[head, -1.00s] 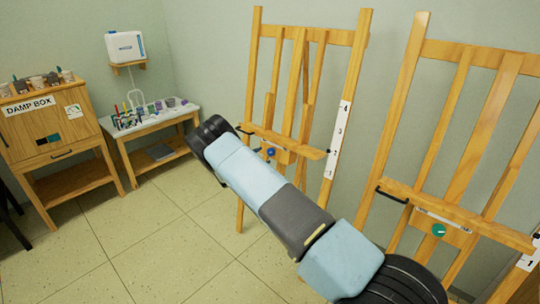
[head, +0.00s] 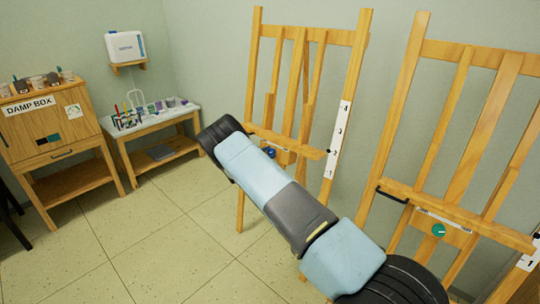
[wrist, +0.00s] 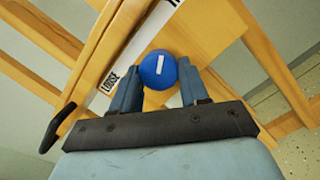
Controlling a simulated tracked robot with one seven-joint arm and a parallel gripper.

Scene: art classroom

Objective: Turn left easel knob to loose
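The left easel (head: 363,58) stands against the wall with a blue knob (head: 270,153) at its ledge, partly covered by my arm. In the wrist view the blue knob (wrist: 158,65) is round with a white mark that stands nearly upright in the picture. A white label strip (wrist: 133,50) beside it reads "LOOSE" at its lower left end. My gripper (wrist: 160,78) is open, with one blue finger on each side of the knob. Narrow gaps seem to show; I cannot tell whether either finger touches. My fingers are hidden in the head view.
The right easel (head: 405,95) has a green knob (head: 438,230) and stands close beside my arm. A black handle (wrist: 56,128) juts from the left easel's ledge near my gripper. A supply table (head: 180,111) and the damp box (head: 50,125) stand left. The floor between is clear.

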